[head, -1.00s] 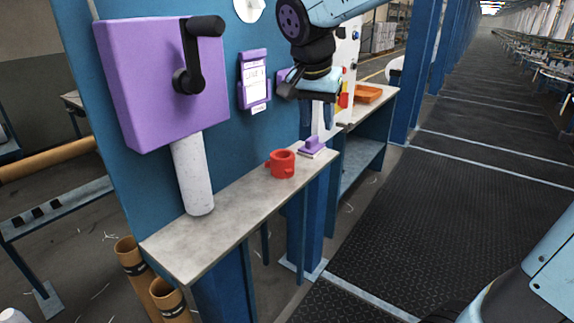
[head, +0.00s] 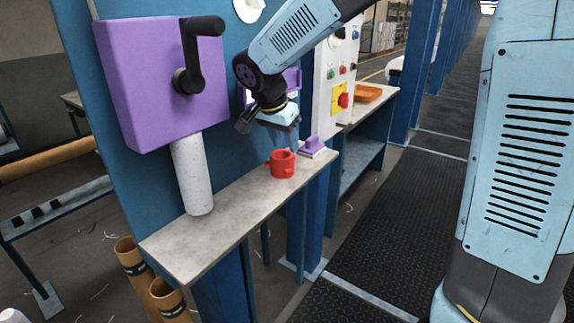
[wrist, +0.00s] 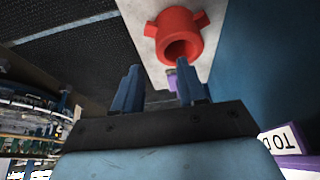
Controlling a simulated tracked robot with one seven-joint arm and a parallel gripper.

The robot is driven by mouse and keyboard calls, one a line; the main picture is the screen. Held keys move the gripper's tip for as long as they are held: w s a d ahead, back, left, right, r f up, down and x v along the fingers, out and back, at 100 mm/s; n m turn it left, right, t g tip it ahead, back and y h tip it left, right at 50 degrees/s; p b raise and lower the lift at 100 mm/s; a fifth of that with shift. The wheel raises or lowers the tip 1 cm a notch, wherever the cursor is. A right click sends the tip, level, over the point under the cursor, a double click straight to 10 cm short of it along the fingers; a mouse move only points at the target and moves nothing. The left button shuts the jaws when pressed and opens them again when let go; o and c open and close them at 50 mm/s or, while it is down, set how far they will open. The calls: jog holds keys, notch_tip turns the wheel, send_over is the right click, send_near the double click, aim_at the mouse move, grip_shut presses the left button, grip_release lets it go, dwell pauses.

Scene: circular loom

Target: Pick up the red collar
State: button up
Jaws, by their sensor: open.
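The red collar (head: 282,163) stands on the grey shelf (head: 222,215), a short ring with small lugs on its sides and a hole in its top. In the wrist view the collar (wrist: 177,35) shows beyond the fingertips, up and to the right of centre. My gripper (head: 284,138) is just above the collar in the head view, with its fingers pointing down. In the wrist view my gripper (wrist: 157,75) is open, with nothing between its two blue fingers. The fingers look apart from the collar.
A purple-handled brush (head: 316,147) lies on the shelf right behind the collar. A purple box with a black crank (head: 165,80) and a pale cylinder (head: 192,178) stand at left. The blue panel rises behind. An orange tray (head: 368,93) sits farther back.

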aim_at(289, 158)
jog(key=shift+x, duration=2.95)
jog(key=shift+a, duration=0.1)
jog(key=shift+c, duration=0.3)
grip_shut()
jog(key=shift+w, duration=0.1)
